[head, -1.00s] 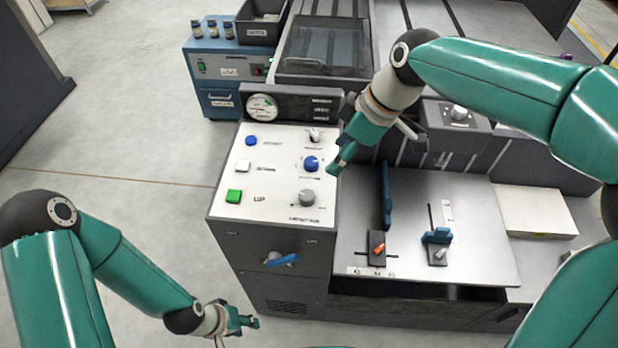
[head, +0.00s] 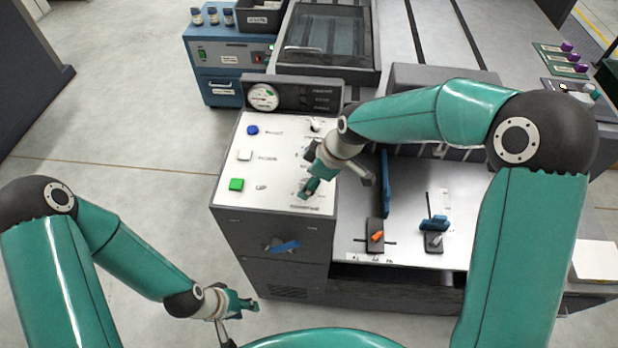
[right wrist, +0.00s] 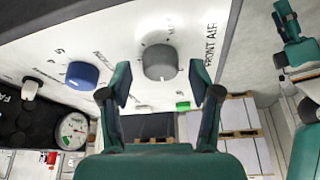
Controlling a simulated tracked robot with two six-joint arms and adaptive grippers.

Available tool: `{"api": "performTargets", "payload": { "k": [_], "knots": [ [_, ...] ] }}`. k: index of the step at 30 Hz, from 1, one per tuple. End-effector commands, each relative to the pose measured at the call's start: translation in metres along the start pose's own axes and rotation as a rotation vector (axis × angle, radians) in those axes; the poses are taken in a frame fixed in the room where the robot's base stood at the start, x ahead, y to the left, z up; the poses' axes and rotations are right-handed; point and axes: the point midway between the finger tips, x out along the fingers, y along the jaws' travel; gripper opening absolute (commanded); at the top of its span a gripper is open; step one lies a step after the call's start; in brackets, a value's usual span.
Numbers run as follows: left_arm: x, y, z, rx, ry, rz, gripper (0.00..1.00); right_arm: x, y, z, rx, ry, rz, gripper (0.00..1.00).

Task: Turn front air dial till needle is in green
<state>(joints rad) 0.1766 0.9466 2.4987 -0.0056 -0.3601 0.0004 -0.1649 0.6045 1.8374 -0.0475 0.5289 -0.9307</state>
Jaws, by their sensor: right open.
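The front air dial is a grey round knob (right wrist: 160,62) beside the printed words FRONT AIR in the right wrist view. In the head view my right gripper (head: 309,187) covers it. My right gripper (right wrist: 160,88) is open, its two fingers either side of the knob's near edge, apart from it as far as I can tell. The white round gauge (head: 264,97) stands at the panel's back left and also shows in the right wrist view (right wrist: 73,130). Its needle is too small to read surely. My left gripper (head: 240,303) hangs low in front of the cabinet, away from the panel; its opening is unclear.
A blue knob (right wrist: 82,75) sits close to the grey one. Blue (head: 252,130), white (head: 245,155) and green (head: 236,185) buttons line the panel's left side. A blue handle (head: 285,246) is on the cabinet front. A blue upright plate (head: 384,190) stands to the right.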

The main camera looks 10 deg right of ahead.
Motion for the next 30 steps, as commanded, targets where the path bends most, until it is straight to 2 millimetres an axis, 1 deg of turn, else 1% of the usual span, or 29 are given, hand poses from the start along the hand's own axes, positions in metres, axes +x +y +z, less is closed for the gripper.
{"api": "performTargets", "payload": {
  "k": [4,11,12,14,15,22,30],
  "knots": [
    [-0.0012,0.0004,0.0000,0.000,0.000,0.000,0.40,0.0062,-0.0001,0.0005,0.000,-0.001,0.000,0.63],
    [-0.0010,0.0004,0.0001,0.000,0.000,0.000,0.40,0.0067,0.0001,0.0005,0.000,0.000,0.000,0.63],
    [-0.0010,0.0004,0.0001,0.000,0.000,0.000,0.40,0.0066,0.0001,0.0005,0.000,0.000,0.000,0.59],
    [-0.0010,0.0004,0.0001,0.000,0.000,0.000,0.40,0.0065,0.0001,0.0005,0.000,0.000,0.000,0.49],
    [-0.0010,0.0004,0.0001,0.000,0.000,0.000,0.40,0.0065,0.0001,0.0004,0.000,0.000,0.000,0.43],
    [-0.0010,0.0004,0.0001,0.000,0.000,0.000,0.40,0.0063,0.0003,0.0003,0.000,0.000,0.001,0.04],
    [0.0024,-0.0009,0.0000,0.000,0.000,0.000,0.40,0.0069,0.0004,0.0003,0.017,0.001,0.010,0.03]
  ]
}}
